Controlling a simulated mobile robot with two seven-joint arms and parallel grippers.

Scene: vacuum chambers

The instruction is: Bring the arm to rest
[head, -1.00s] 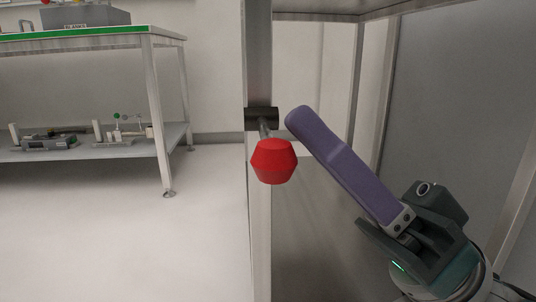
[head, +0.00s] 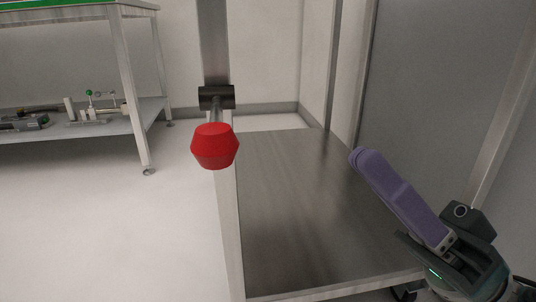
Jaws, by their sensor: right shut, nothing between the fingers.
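My right gripper (head: 360,156) comes in from the lower right with its long purple fingers pressed together and nothing between them. It points up and to the left, in front of a metal shelf. A red knob (head: 214,146) on a short dark rod is fixed to a grey upright post (head: 215,50) left of the gripper. The gripper is well apart from the knob and the post. My left gripper is not in view.
A grey panel (head: 430,80) stands at the right. A workbench (head: 75,16) with equipment on its lower shelf (head: 100,130) is at the left. The floor (head: 90,220) between is clear.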

